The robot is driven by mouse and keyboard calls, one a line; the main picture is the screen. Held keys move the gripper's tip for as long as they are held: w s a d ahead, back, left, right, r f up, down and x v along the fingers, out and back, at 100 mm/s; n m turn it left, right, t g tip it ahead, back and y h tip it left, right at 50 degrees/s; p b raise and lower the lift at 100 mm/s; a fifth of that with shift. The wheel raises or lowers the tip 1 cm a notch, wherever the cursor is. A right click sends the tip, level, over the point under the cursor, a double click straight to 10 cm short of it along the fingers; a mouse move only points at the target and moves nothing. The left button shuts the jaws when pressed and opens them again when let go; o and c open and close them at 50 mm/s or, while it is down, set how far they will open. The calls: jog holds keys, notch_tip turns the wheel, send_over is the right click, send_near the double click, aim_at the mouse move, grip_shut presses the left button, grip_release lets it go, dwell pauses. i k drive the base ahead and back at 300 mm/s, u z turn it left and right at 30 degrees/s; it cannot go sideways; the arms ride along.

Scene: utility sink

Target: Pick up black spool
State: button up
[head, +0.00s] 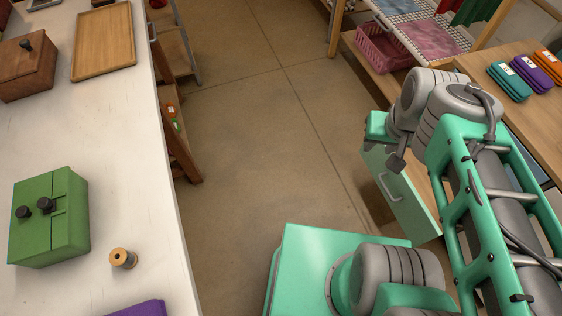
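A small spool (123,258) is on the white table at the lower left, close to the table's right edge. It looks tan or wooden, with a dark spot at the middle of its end. No clearly black spool shows. My teal and grey arm is folded at the right side of the head view, well apart from the spool with the floor gap between them. I cannot make out my gripper's fingers in this view.
A green box (60,232) with black knobs is left of the spool. A purple item (142,308) is below it. A wooden tray (103,42) and a brown box (24,72) are farther back on the white table (130,160). Bare floor (265,150) lies between table and arm.

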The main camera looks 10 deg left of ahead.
aim_at(118, 256)
jog(key=u, duration=3.75)
jog(key=k, duration=0.4)
jog(key=u, duration=0.2)
